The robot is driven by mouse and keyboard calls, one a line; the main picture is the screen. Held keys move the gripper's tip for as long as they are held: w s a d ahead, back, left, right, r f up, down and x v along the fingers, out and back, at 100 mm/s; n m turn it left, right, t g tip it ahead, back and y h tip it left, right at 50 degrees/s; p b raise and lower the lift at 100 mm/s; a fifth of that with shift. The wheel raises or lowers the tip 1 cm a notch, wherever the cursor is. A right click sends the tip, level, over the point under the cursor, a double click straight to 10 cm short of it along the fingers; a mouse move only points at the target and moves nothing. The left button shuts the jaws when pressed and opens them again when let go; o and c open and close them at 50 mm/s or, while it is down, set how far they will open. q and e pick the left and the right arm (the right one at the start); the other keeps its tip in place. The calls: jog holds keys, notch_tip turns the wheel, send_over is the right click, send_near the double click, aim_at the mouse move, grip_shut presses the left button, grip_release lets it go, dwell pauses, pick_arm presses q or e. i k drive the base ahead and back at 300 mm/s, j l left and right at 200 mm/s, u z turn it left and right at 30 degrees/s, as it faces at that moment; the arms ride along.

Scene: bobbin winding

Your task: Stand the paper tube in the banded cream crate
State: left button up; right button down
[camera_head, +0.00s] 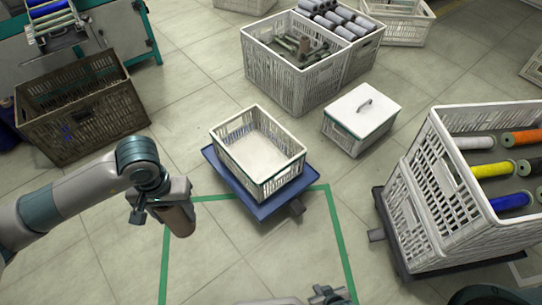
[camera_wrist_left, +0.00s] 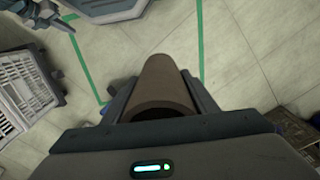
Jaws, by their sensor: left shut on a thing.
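The brown paper tube (camera_head: 180,219) hangs from my left gripper (camera_head: 162,193), tilted a little, above the floor at left. In the left wrist view the tube (camera_wrist_left: 160,84) sits between the jaws, which are shut on it. An open cream crate (camera_head: 262,176) with a dark band along its rim stands on a blue dolly (camera_head: 225,180), right of and beyond the tube. The crate looks empty and is apart from the tube. My right gripper (camera_head: 326,293) shows only partly at the bottom edge; its jaws are unclear.
A brown crate (camera_head: 80,110) stands at left. A lidded white box (camera_head: 361,118) is right of the dolly. At right a tall crate (camera_head: 430,200) holds coloured bobbins. Green tape (camera_head: 340,245) marks clear floor in front.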

aim_at(266, 171)
jog(key=i+j+z, duration=0.15)
jog(key=j+z, duration=0.3)
jog(key=i+j+z, duration=0.15)
jog(key=j+z, duration=0.7)
jog(key=i+j+z, duration=0.1)
jog(key=j+z, duration=0.2)
jog(key=j, duration=0.2)
